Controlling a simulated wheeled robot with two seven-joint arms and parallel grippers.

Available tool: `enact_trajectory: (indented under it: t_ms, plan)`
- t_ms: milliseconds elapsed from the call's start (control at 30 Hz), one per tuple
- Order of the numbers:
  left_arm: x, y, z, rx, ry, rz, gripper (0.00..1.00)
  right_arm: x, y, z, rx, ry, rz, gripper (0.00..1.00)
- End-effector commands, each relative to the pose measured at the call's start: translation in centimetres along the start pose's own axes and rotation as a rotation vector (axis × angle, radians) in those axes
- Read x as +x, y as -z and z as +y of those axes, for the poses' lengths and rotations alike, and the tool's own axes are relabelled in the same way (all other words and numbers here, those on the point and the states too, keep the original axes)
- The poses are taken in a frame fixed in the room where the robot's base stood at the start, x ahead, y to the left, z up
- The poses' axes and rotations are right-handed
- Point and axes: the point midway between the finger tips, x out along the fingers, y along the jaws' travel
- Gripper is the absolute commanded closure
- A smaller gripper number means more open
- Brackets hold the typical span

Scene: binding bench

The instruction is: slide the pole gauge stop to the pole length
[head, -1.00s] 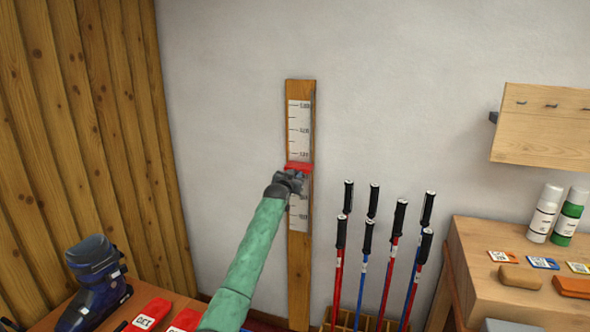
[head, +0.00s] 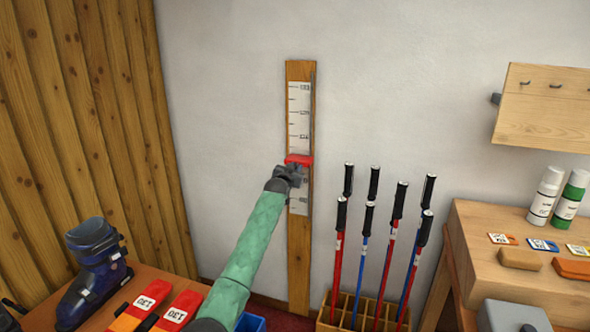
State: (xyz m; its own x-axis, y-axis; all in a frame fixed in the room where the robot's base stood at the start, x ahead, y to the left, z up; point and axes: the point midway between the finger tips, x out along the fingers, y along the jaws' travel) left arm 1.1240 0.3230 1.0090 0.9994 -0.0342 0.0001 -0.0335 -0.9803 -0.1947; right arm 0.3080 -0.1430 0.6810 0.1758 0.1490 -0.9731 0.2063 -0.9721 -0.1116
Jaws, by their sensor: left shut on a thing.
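The pole gauge (head: 299,240) is an upright wooden board against the wall, with a white printed scale (head: 298,105) on its upper part. The red stop (head: 298,159) sits across the board in the lower half of the scale, below several printed marks. My left gripper (head: 290,172) is shut on the stop, reaching up from below and in front. It hides part of the scale just under the stop. The scale numbers are too small to read surely. My right gripper is not in view.
Several ski poles (head: 369,235) stand in a wooden rack (head: 345,318) right of the gauge. A bench (head: 480,225) with bottles (head: 546,195) and wax blocks (head: 519,259) is at the right. A ski boot (head: 95,265) and red-orange tagged pieces (head: 178,312) lie at lower left.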

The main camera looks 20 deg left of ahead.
Motion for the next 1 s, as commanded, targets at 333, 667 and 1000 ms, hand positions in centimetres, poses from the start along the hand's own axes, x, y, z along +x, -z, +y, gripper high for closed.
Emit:
enact_trajectory:
  t_ms: [333, 667, 1000]
  plan:
    - [0.0, 0.0, 0.0, 0.0, 0.0, 0.0, 0.59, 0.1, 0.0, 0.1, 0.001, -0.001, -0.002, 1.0]
    - [-1.9, -0.3, 0.1, 0.001, 0.0, 0.0, 0.59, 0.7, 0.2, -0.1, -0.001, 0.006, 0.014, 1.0]
    - [-6.5, -0.2, 0.0, 0.001, 0.0, -0.001, 0.59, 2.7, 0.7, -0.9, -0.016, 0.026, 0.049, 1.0]
